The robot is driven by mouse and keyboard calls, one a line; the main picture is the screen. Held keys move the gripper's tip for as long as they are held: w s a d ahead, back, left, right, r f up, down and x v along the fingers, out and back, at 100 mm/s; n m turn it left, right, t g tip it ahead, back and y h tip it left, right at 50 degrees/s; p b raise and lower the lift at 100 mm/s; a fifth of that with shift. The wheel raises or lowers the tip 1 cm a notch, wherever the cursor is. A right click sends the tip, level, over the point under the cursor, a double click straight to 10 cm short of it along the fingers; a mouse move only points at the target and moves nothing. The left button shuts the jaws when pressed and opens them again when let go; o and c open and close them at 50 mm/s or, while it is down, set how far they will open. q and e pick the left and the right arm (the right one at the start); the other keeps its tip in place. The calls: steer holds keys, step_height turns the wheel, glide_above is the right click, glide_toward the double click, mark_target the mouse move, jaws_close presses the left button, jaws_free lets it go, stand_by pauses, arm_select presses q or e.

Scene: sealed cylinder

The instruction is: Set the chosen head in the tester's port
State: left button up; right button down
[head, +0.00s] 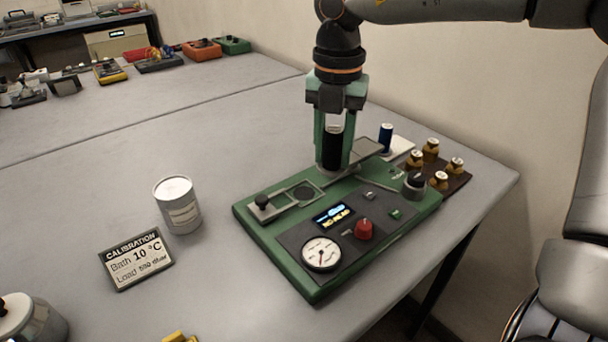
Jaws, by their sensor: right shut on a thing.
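The tester (270,240) is a green panel on the table, with a gauge, a red knob and a small lit display. My right gripper (335,162) points down above the tester's rear edge, right of that opening. It is shut on a dark cylinder with a pale top (332,152), perhaps a head. I cannot tell whether the cylinder's lower end touches anything. Several small brass-coloured pieces with white tops (431,149) stand on a brown rack (462,181). My left gripper is out of view.
A white can (178,205) and a calibration sign (136,260) reading Bath 10 °C stand left of the tester. A blue cylinder (386,138) stands behind it on a white pad. The table's right edge is close to the rack. The table's left middle is clear.

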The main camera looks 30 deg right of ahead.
glide_above(304, 193)
step_height(304, 193, down, 7)
steer(key=shift+r, duration=0.2)
steer(key=shift+f, duration=1.6)
steer(key=shift+f, duration=0.25)
steer(key=c, duration=0.5)
jaws_free()
steer(key=shift+r, duration=0.15)
step_height(304, 193, up, 12)
steer(key=p, duration=0.1)
steer(key=shift+r, duration=0.1)
